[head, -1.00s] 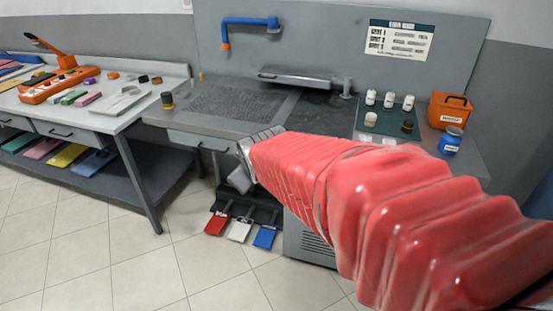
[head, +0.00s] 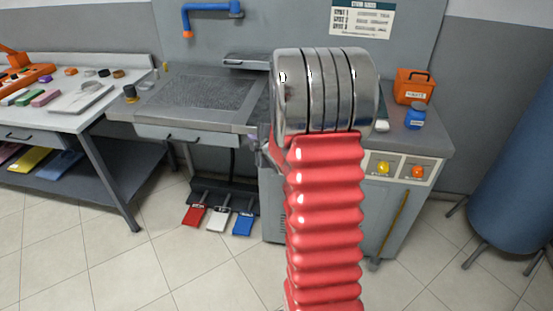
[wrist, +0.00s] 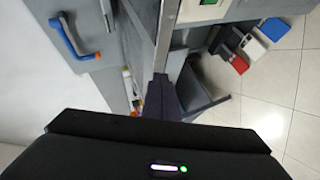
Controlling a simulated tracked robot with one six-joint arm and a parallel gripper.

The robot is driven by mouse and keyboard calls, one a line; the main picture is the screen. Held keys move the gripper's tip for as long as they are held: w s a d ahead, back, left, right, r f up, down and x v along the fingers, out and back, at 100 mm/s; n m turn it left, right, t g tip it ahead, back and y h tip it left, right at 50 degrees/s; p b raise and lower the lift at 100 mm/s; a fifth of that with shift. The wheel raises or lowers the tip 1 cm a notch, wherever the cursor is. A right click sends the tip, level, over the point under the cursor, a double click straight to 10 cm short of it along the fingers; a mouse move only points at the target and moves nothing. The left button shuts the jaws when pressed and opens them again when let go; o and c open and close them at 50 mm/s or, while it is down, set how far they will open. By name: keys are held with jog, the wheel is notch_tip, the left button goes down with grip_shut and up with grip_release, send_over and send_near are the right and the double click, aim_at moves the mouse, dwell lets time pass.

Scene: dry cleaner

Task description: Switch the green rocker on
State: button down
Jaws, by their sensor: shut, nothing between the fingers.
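A green rocker (wrist: 208,2) shows at the top edge of the wrist view, cut off by the frame, set in a pale panel (wrist: 196,14). In the head view I cannot see the rocker; my arm covers part of the cabinet front. My gripper (wrist: 160,80) points up the wrist picture with its dark fingers shut and empty. The fingertips are beside the table edge, below and left of the rocker in that picture. I cannot tell whether they touch the edge. In the head view the gripper is mostly hidden behind my arm.
A yellow knob (head: 383,168) and an orange knob (head: 417,172) are on the cabinet front. The worktable (head: 150,113) has a drawer below. Red (head: 194,215), white (head: 217,221) and blue (head: 243,224) pedals are on the floor. A blue cylinder (head: 520,160) stands at right.

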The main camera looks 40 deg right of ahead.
jog(key=s+d+f+n+t, duration=0.3)
jog(key=s+d+f, duration=0.1)
jog(key=f, duration=0.5)
jog(key=s+d+f+n+t+y, duration=0.1)
jog(key=s+d+f+n+t, duration=0.2)
jog(key=f, duration=0.7)
jog(key=s+d, duration=0.2)
jog(key=s, duration=0.1)
jog(key=shift+s+y, duration=0.3)
jog(key=shift+f, duration=0.1)
jog(key=w+d, duration=0.2)
jog(key=w, duration=0.4)
jog(key=w+d+r, duration=0.1)
jog(key=w+d, duration=0.1)
jog(key=w, duration=0.4)
jog(key=shift+w+d+r, duration=0.15)
jog(key=shift+d+r, duration=0.1)
